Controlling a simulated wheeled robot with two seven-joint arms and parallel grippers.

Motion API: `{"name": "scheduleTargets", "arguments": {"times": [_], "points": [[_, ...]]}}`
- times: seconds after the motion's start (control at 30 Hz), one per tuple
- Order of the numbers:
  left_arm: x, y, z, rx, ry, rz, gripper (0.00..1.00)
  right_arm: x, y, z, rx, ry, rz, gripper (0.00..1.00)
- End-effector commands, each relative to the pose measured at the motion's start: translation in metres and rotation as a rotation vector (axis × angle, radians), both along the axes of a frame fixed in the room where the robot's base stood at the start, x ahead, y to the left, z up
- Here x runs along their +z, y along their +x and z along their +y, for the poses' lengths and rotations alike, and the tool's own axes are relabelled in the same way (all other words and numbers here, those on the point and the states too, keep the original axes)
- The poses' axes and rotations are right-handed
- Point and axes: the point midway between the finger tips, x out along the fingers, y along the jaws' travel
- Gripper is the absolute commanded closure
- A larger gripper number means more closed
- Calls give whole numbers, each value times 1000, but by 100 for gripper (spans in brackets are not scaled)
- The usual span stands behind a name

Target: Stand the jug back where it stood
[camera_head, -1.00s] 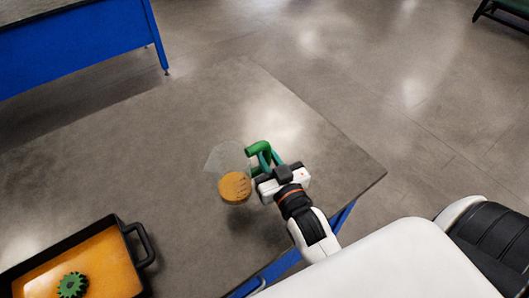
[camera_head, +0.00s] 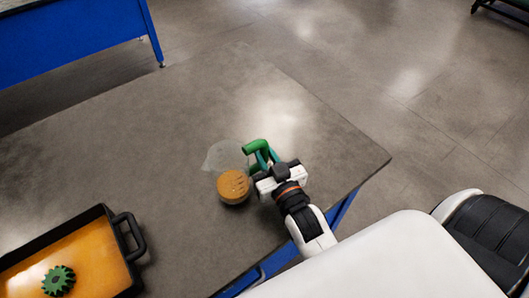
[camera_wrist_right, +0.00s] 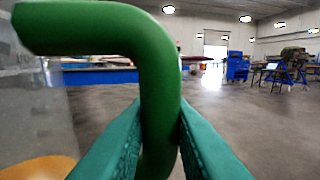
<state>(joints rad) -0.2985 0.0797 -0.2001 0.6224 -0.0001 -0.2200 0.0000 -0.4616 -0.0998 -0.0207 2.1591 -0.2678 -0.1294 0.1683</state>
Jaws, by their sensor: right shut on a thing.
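The jug (camera_head: 230,172) is a clear vessel with a green handle and orange-brown contents, upright or nearly so above the grey table (camera_head: 170,140) near its right part. In the head view I cannot tell whether its base touches the table. My right gripper (camera_head: 263,171) is shut on the jug's green handle (camera_head: 256,147). In the right wrist view the handle (camera_wrist_right: 157,80) passes between the two teal fingers, and part of the clear wall and orange contents (camera_wrist_right: 38,168) shows at the left. My left gripper is not in view.
A black-handled tray (camera_head: 118,262) with an orange inside holds a green gear (camera_head: 58,280) at the lower left of the table. A blue bench (camera_head: 75,40) stands beyond the table. The tabletop between tray and jug is clear.

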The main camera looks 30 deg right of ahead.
Motion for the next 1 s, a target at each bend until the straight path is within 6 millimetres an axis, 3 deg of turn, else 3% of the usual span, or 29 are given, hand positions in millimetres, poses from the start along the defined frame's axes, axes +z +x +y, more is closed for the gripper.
{"name": "scheduleTargets", "arguments": {"times": [0.9, 0.93, 1.0], "points": [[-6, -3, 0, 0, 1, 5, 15, -13, 0, 0, 0, 1, -1, 100], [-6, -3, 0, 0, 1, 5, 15, -13, 0, 0, 0, 1, -1, 76], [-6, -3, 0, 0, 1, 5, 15, -13, 0, 0, 0, 1, -1, 65]]}}
